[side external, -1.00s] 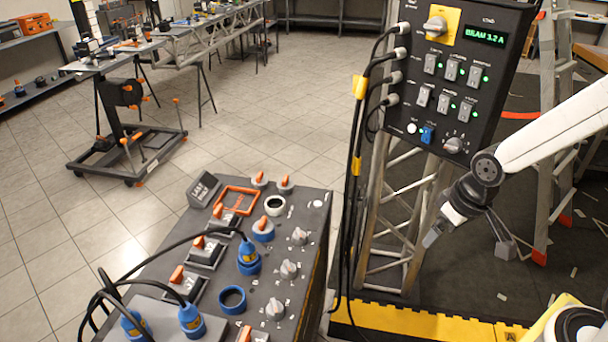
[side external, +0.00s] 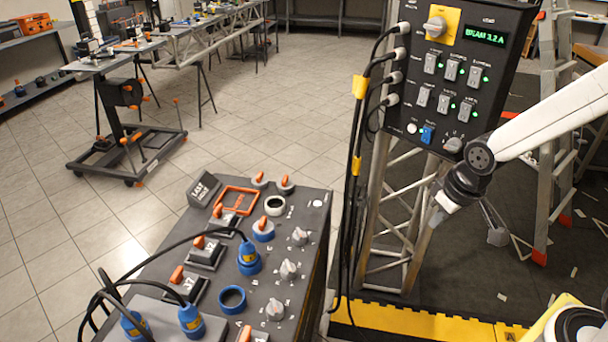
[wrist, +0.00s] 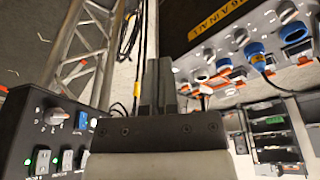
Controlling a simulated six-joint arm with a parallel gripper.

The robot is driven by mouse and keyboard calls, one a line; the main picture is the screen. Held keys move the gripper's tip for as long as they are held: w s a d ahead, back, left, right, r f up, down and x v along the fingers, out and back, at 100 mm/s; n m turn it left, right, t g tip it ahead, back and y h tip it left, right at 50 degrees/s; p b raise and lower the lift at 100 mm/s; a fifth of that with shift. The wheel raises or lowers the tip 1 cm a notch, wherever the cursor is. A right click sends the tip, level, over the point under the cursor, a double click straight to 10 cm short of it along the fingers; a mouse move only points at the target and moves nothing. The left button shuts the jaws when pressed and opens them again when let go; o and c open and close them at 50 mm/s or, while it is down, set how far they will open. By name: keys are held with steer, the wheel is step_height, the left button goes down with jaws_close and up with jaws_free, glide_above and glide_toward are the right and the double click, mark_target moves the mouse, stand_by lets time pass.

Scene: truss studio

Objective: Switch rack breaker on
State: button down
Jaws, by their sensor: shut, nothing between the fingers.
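A black upright panel (side external: 412,22) on a truss carries several grey rocker switches with green lights, a blue switch (side external: 428,134), a grey rotary knob (side external: 453,145) and a rotary switch on a yellow plate (side external: 437,27). A low console (side external: 318,214) carries several orange-levered switches (side external: 207,246), grey knobs and blue sockets. I cannot read which one is the rack breaker. My gripper (side external: 436,220) is shut and empty, below the panel in front of the truss, apart from both. In the wrist view the closed fingers (wrist: 158,85) show, with the panel (wrist: 22,120) at lower left.
Black cables (side external: 352,210) hang from the panel's left side beside the console. A ladder (side external: 548,130) stands behind my arm at right. A yellow-edged mat (side external: 400,322) lies below. The tiled floor at left is open up to a wheeled stand (side external: 128,150).

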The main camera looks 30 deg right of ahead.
mark_target(420, 100)
steer(key=w+d+r+t+h, duration=0.1)
steer(key=w+d+r+h, duration=0.1)
steer(key=w+d+r, duration=0.5)
steer(key=w+d+r+t+h, duration=0.1)
steer(key=w+d+r+h, duration=0.1)
steer(key=w+d+r, duration=0.5)
steer(key=w+r, duration=0.3)
steer(key=w, duration=0.4)
steer(key=shift+w+r+n, duration=0.3)
steer(key=shift+f, duration=0.1)
steer(key=shift+w+d+f, duration=0.85)
steer(key=shift+d+f, duration=0.4)
steer(key=shift+f, duration=0.2)
steer(key=shift+w+d+f, duration=0.8)
steer(key=shift+d+f, duration=0.5)
steer(key=shift+f, duration=0.1)
steer(key=shift+w+d+f, duration=0.85)
steer(key=shift+d+f, duration=0.4)
steer(key=shift+f, duration=0.2)
